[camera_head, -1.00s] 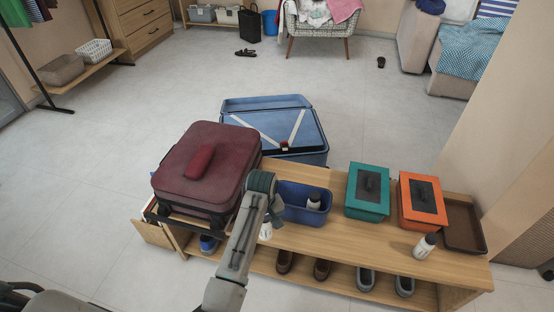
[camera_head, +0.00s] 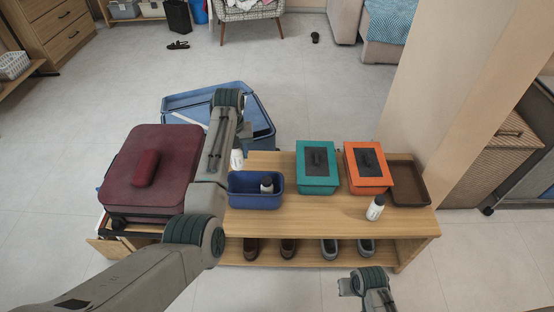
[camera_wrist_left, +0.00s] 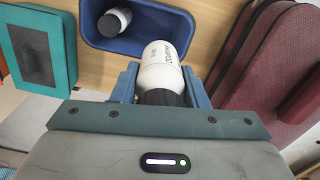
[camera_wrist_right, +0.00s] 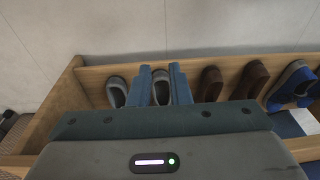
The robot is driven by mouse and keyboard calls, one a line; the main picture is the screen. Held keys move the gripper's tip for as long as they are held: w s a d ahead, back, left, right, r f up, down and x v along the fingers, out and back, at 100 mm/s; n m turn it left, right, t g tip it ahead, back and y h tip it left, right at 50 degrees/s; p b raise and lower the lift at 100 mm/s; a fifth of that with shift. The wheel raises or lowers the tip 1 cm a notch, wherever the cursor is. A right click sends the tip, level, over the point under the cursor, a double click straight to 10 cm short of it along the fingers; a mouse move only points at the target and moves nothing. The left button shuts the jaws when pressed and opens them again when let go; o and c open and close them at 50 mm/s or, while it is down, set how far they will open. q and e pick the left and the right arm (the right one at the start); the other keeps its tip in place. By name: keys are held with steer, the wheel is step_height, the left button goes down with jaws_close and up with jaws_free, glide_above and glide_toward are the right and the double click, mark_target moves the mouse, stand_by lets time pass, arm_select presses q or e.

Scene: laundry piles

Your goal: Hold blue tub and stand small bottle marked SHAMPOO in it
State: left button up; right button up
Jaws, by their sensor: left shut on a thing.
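The blue tub (camera_head: 245,202) sits on the wooden bench, left of the lidded boxes; its rim shows in the left wrist view (camera_wrist_left: 92,36). A white bottle with a dark cap (camera_head: 267,186) stands inside it. My left gripper (camera_head: 241,135) is shut on another white bottle (camera_head: 237,159) by its dark cap. That bottle's lettering looks upside down in the left wrist view (camera_wrist_left: 160,68) and appears to read SHAMPOO. It is by the tub's back left corner, apparently above it. My right gripper (camera_wrist_right: 162,85) is open narrowly and empty, in front of the bench.
A third white bottle (camera_head: 375,208) stands on the bench's front right. A teal box (camera_head: 317,182), an orange box (camera_head: 381,183) and a brown tray (camera_head: 422,190) line the right. A maroon suitcase (camera_head: 180,175) is left, an open blue suitcase (camera_head: 262,118) behind. Shoes fill the lower shelf.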

mark_target(282, 179)
steer(key=w+a+r+y, duration=0.1)
steer(key=w+a+r, duration=0.2)
steer(key=w, duration=0.4)
steer(key=w+a+r+m, duration=0.1)
steer(key=w+a+r, duration=0.2)
steer(key=w, duration=0.5)
steer(key=w+a+r+m+g+y, duration=0.1)
steer(key=w+a+r, duration=0.2)
steer(key=w, duration=0.5)
steer(key=shift+w+a+r+y, duration=0.1)
steer(key=shift+a+r+y, duration=0.1)
steer(key=shift+a, duration=0.25)
steer(key=shift+w+a+r+y, duration=0.1)
steer(key=shift+a+r, duration=0.05)
steer(key=shift+a, duration=0.25)
steer(key=w+a+r+n+h, duration=0.2)
steer(key=w+a+r, duration=0.6)
steer(key=w+r, duration=0.45)
steer(key=shift+g, duration=0.4)
step_height(282, 179, down, 10)
steer(key=shift+w+a+f, duration=0.1)
steer(key=shift+a+f, duration=0.05)
steer(key=shift+f, duration=0.7)
steer(key=shift+c, duration=0.3)
jaws_close()
